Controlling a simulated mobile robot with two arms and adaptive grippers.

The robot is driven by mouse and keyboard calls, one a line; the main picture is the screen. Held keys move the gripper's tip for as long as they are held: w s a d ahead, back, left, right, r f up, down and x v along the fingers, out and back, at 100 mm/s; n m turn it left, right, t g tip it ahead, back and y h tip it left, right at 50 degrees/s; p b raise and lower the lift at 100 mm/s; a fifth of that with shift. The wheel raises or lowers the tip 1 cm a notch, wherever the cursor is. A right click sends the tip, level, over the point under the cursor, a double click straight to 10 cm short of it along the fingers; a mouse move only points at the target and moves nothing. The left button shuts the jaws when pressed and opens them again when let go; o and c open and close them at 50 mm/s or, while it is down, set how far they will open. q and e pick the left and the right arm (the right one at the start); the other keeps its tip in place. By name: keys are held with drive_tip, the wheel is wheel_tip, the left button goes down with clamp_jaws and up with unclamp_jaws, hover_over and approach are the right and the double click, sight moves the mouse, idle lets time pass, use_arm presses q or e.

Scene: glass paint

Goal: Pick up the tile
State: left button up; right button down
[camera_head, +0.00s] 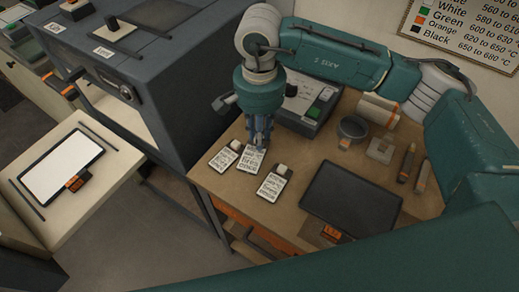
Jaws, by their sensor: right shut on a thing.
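Several small white cards or tiles with dark printed text lie near the left edge of the wooden workbench. One is the left tile (223,160), one the middle tile (251,161) and one the front right tile (271,188). My right gripper (258,143) points straight down at the far end of the middle tile and is shut on it. The fingertips hide that end, and I cannot tell whether the tile is clear of the bench. My left gripper is not in view.
The workbench (310,165) also holds a dark flat tray (350,198), a round dark dish (353,128), a pale roll (378,109) and a control box (307,105). A large grey kiln-like cabinet (180,75) stands left. A white panel (62,165) lies on the left table.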

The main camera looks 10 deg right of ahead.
wheel_tip(320, 180, up, 15)
drive_tip(key=shift+b, duration=0.35)
idle(0.3)
